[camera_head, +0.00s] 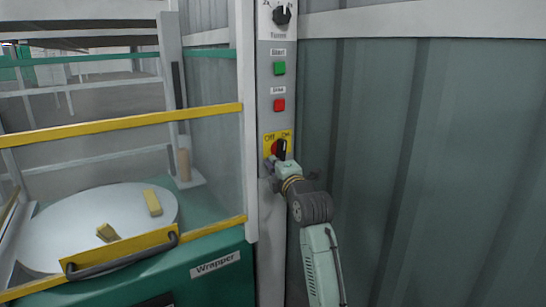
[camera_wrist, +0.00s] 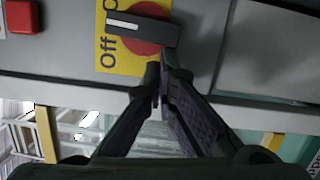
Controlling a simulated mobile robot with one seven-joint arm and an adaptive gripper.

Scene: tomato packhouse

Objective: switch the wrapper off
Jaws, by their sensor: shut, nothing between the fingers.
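The wrapper's main switch is a black handle on a red disc (camera_head: 280,148) on a yellow OFF/ON plate, low on the grey control column. In the wrist view the black handle (camera_wrist: 143,30) has a white mark at its left end, lying between the two words and leaning a little toward On. The plate (camera_wrist: 118,62) shows "Off" clearly; the other word is partly covered. My gripper (camera_head: 272,163) is at the switch's lower edge. In the wrist view my gripper's fingers (camera_wrist: 160,75) are shut and empty, their tips close to the handle's right end. Whether they touch it I cannot tell.
Above the switch are a red button (camera_head: 279,105), a green button (camera_head: 279,68) and a black knob (camera_head: 282,15). The wrapper (camera_head: 215,262) with its round turntable (camera_head: 80,215) and yellow-railed guard stands left. A corrugated wall (camera_head: 430,150) is right.

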